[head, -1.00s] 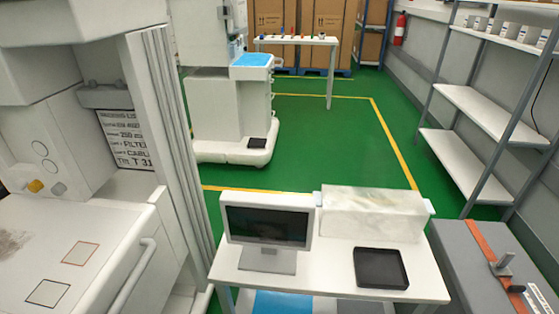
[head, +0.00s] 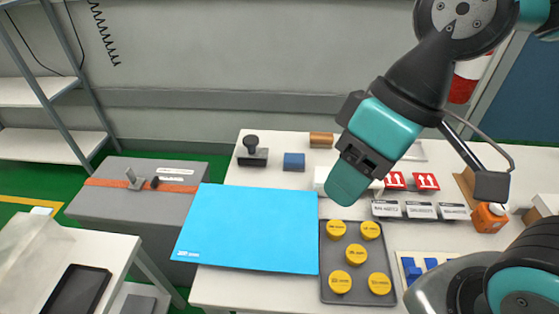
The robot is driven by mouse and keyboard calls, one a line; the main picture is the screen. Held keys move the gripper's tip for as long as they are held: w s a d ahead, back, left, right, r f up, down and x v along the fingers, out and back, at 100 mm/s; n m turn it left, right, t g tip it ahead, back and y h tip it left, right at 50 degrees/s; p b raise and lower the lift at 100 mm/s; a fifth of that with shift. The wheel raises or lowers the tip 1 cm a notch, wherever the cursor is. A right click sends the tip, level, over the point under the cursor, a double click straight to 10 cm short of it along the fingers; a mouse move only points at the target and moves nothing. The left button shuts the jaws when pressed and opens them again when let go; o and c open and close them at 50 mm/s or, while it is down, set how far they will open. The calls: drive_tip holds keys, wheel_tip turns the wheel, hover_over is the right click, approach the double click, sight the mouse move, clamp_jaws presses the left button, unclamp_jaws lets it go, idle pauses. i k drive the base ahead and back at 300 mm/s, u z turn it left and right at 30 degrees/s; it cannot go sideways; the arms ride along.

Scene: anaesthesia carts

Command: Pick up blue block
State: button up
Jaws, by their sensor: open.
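A small dark blue block (head: 294,162) sits on the white table, behind the light blue mat (head: 250,230). It stands between a black-knobbed stamp-like object (head: 252,153) on its left and a brown block (head: 321,139) behind to its right. My gripper (head: 348,185) hangs over the table to the right of the blue block, apart from it. It is open, with nothing seen between its fingers, and it partly hides a white object below it.
A dark tray (head: 330,293) holds several yellow discs at the front. Red-and-white boxes (head: 427,181), labelled pieces, an orange bottle (head: 490,217) and a holder with brighter blue pieces (head: 415,271) stand at right. A grey case (head: 135,215) stands left of the table.

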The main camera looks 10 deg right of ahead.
sight(292, 162)
drive_tip(key=k, duration=0.5)
drive_tip(key=u, duration=0.85)
drive_tip(key=i, duration=0.75)
drive_tip(key=z, duration=0.75)
